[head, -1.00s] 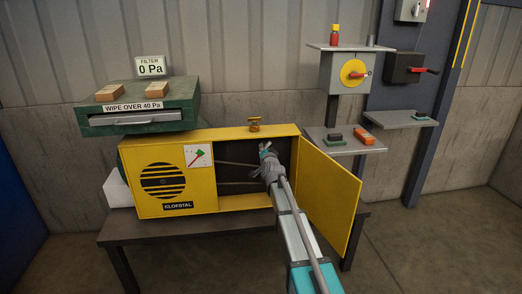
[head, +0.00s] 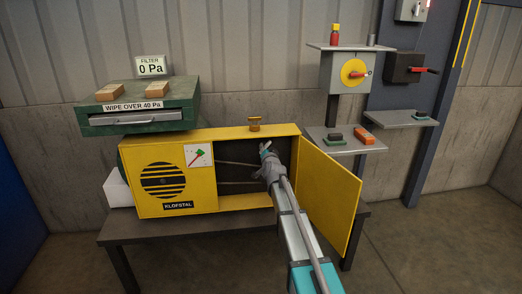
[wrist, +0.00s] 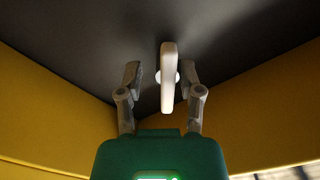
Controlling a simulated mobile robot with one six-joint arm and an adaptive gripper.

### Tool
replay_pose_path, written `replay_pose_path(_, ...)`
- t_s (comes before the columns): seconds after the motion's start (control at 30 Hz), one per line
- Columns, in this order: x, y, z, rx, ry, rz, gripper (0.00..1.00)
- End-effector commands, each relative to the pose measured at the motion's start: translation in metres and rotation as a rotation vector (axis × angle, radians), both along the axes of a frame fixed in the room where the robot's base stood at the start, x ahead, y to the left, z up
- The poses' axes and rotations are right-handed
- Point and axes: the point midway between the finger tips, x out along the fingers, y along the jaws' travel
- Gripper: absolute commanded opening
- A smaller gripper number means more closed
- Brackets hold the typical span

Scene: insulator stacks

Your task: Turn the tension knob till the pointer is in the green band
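A pale, upright bar-shaped knob (wrist: 168,78) on a round white base sticks out from the dark inner wall of the yellow cabinet (head: 230,201). My gripper (wrist: 161,76) is open, with one finger on each side of the knob. A gap shows on both sides, narrower on the right. In the head view my gripper (head: 266,155) is inside the cabinet's open right half and hides the knob. A white gauge (head: 198,155) on the cabinet front has a red pointer and a green patch; it is too small to tell whether the pointer lies within the green.
The cabinet's yellow door (head: 328,197) stands open right of my arm. Thin belt-like lines run across the opening left of my gripper. A green filter unit (head: 140,110) and grey shelves (head: 404,119) stand nearby.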

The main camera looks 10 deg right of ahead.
Motion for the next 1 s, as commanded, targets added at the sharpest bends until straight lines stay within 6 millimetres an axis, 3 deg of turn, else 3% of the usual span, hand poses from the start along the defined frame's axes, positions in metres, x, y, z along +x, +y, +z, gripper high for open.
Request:
replay_pose_path(0.47, -0.007, 0.002, 0.001, 0.000, -0.003, 0.001, 0.51)
replay_pose_path(0.67, -0.027, 0.002, 0.001, 0.000, -0.003, 0.001, 0.51)
replay_pose_path(1.0, -0.082, 0.002, 0.001, 0.001, -0.004, 0.000, 0.51)
